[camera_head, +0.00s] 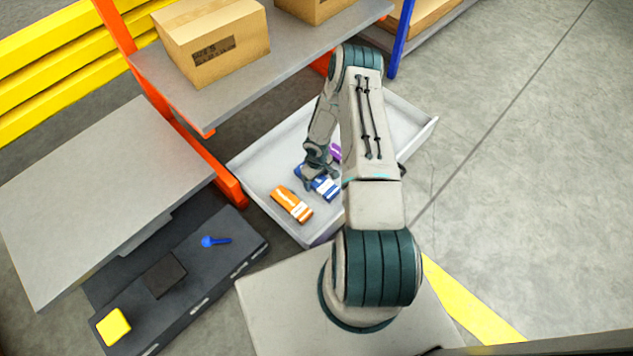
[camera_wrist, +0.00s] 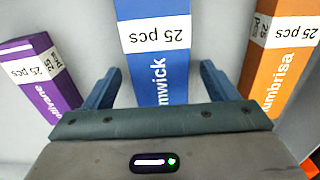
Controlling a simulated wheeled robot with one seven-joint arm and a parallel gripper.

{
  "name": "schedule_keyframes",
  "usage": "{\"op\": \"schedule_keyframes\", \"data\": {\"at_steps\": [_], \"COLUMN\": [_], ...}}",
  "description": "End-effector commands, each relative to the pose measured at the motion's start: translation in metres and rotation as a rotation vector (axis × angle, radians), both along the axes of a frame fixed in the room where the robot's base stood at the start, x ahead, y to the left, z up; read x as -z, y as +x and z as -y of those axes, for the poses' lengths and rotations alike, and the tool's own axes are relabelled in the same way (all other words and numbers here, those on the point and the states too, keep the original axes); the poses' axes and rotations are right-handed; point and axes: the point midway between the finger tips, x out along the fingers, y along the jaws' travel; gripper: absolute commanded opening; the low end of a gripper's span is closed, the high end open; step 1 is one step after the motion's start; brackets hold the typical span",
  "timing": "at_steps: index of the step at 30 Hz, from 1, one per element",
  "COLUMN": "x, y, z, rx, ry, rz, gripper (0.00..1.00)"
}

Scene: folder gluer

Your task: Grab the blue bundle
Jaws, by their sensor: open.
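The blue bundle (camera_wrist: 156,72) lies in a pale grey tray (camera_head: 262,165), with a white band reading "25 pcs". In the wrist view it sits between the two fingers of my gripper (camera_wrist: 160,85), which is open, with a gap on both sides. Its near end is hidden behind my gripper body. In the head view the blue bundle (camera_head: 325,187) shows partly under my gripper (camera_head: 314,174). The head view does not show whether the fingers touch it.
An orange bundle (camera_head: 291,204) lies left of the blue one in the head view, and a purple bundle (camera_head: 335,152) lies beyond it, partly hidden by my arm. An orange rack post (camera_head: 222,183) and a shelf (camera_head: 262,62) with cardboard boxes (camera_head: 212,42) stand beside the tray.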

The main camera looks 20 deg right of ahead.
Motion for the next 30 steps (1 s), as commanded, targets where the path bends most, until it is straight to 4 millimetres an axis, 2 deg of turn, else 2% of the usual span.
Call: {"op": "schedule_keyframes", "data": {"at_steps": [1, 6, 7, 14, 19, 23, 27, 30], "x": [0.0, 0.0, 0.0, -0.001, -0.009, -0.024, -0.05, -0.06], "y": [0.0, 0.0, 0.0, 0.0, 0.001, 0.001, 0.001, -0.011], "z": [0.0, 0.0, 0.0, 0.0, 0.0, 0.0, 0.0, 0.024], "rx": [0.0, 0.0, 0.0, 0.0, -0.001, -0.002, -0.002, 0.004], "ry": [0.0, 0.0, 0.0, 0.0, -0.001, -0.001, -0.001, -0.002], "rz": [0.0, 0.0, 0.0, 0.0, 0.001, 0.002, 0.002, 0.001], "gripper": [0.77, 0.3, 0.28, 0.28, 0.28, 0.28, 0.28, 0.28]}}
